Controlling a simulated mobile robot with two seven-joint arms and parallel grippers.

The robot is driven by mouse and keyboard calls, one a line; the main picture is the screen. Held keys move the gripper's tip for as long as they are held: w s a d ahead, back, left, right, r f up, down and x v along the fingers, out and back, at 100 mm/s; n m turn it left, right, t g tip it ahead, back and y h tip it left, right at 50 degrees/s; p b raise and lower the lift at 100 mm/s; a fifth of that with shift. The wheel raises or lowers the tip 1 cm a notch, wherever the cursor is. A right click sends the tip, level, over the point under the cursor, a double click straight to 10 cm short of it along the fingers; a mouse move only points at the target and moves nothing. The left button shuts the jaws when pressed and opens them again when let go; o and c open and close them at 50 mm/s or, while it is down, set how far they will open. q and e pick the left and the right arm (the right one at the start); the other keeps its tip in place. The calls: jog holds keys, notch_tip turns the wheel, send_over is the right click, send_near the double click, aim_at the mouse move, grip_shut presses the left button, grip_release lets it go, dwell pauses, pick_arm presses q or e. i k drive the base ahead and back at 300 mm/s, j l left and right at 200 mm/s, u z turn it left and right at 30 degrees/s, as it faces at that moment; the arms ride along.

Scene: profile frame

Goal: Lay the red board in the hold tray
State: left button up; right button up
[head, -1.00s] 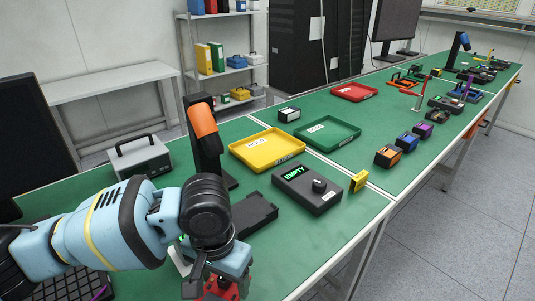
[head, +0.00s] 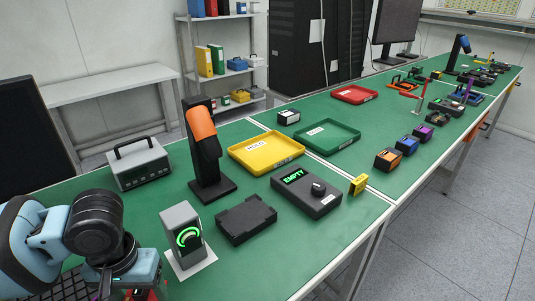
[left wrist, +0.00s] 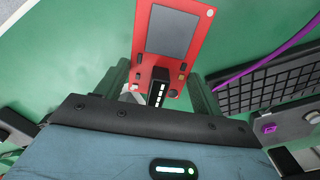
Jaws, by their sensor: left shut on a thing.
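The red board (left wrist: 204,45) has a grey screen and small buttons, and sits between the fingers of my left gripper (left wrist: 160,85) in the left wrist view. The gripper is shut on it. In the head view my left gripper (head: 138,292) is at the bottom left edge, and only a sliver of red shows under it. The hold tray is the yellow tray (head: 240,158) labelled HOLD, lying empty on the green bench, farther back and to the right of the gripper. My right gripper is not in view.
A green tray (head: 345,145) lies beside the yellow one.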

aim_at(266, 156)
jog(key=i+l, duration=0.15)
jog(key=l, duration=0.25)
jog(key=i+l, duration=0.1)
jog(key=l, duration=0.3)
jog(key=i+l, duration=0.15)
jog(key=l, duration=0.3)
jog(key=i+l+z, duration=0.1)
jog(key=l, duration=0.3)
jog(key=i+l, duration=0.2)
jog(key=l, duration=0.2)
jog(key=i+l, duration=0.15)
jog(key=l, duration=0.25)
jog(key=i+l, duration=0.15)
jog(key=l, duration=0.25)
